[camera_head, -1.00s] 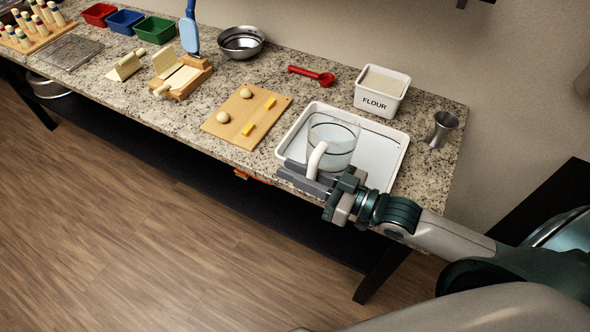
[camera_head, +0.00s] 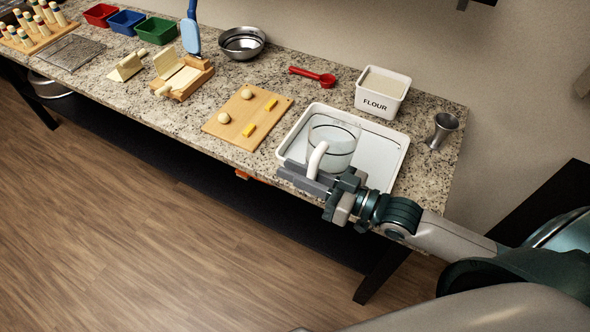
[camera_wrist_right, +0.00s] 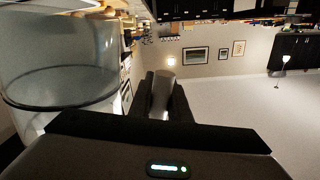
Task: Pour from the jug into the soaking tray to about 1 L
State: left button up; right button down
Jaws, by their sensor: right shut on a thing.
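The clear jug (camera_head: 336,143) with a pale handle (camera_head: 316,160) shows over the left part of the white soaking tray (camera_head: 390,160). My right gripper (camera_head: 312,180) is shut on the jug's handle, at the front of the jug. The jug looks close to upright. Clear liquid seems to fill part of it, but the level is hard to read. In the right wrist view the jug's wall (camera_wrist_right: 60,75) fills the left side, and the grey handle (camera_wrist_right: 163,95) stands between the dark fingers. I cannot tell whether liquid lies in the tray. My left gripper is out of view.
A flour bin (camera_head: 382,92) stands behind the tray, and a metal jigger (camera_head: 441,130) is to its right. A red scoop (camera_head: 313,76) lies behind. A wooden board (camera_head: 247,117) with dough pieces lies left of the tray. The counter's front edge is close under my gripper.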

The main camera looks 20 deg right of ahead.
jog(key=shift+s+a+r+m+p, duration=0.15)
jog(key=shift+r+m+p, duration=0.6)
jog(key=shift+r+m, duration=0.8)
dwell(1.9)
jog(key=shift+r+m, duration=0.55)
jog(key=shift+r, duration=0.15)
dwell(0.6)
jog(key=shift+w+d+r+m, duration=0.2)
jog(key=shift+r+m, duration=0.1)
jog(key=shift+m, duration=0.2)
jog(key=shift+w+d+r+m, duration=0.15)
jog(key=shift+d+r+m, duration=0.1)
jog(key=shift+m, duration=0.25)
dwell(0.7)
jog(key=shift+w+d+r+m+p, duration=0.15)
jog(key=shift+m+p, duration=0.15)
jog(key=shift+p, duration=0.2)
dwell(0.9)
